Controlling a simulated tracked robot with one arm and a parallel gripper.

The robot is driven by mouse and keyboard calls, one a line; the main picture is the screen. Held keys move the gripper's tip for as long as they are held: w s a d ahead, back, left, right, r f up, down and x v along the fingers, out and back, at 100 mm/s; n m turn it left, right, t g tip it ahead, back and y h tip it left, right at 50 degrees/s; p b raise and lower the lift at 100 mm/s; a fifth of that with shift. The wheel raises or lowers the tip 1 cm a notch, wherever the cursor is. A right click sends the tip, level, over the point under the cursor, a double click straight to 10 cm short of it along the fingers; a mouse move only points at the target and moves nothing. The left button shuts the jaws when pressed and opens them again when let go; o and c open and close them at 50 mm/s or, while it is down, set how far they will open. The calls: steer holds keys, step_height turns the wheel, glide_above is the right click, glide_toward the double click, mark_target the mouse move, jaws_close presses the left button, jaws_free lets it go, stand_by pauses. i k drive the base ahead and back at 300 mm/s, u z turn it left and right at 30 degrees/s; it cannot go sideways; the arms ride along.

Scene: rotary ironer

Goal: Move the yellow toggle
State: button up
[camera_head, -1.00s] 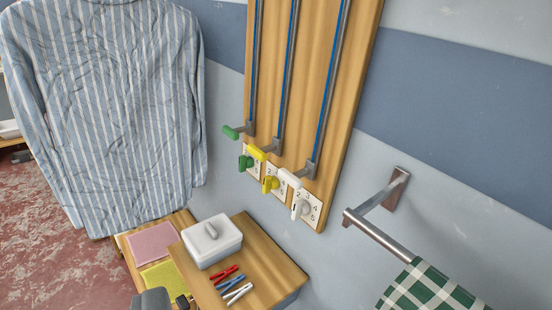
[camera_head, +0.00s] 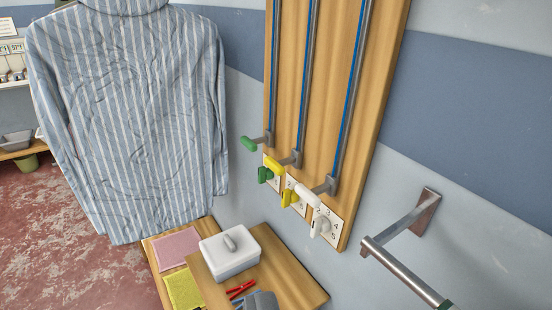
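Two yellow parts sit on the wooden wall board (camera_head: 377,95). The upper one is a yellow handle (camera_head: 273,168) on a lever at the foot of the middle rail (camera_head: 307,70). I cannot tell which one is the toggle. A grey piece at the bottom edge, seemingly my gripper (camera_head: 258,301), is cut off by the frame. It is well below and left of the yellow parts, apart from them. Its fingers cannot be made out.
A green handle (camera_head: 249,143) and green knob (camera_head: 265,175) are on the left; a white handle (camera_head: 308,196) and white knob (camera_head: 320,227) on the right. A metal rail (camera_head: 407,271) juts out at right. A white box (camera_head: 229,252) stands on the shelf below. A striped shirt (camera_head: 130,120) hangs left.

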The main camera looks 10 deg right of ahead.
mark_target(277, 167)
steer(key=i, duration=0.9)
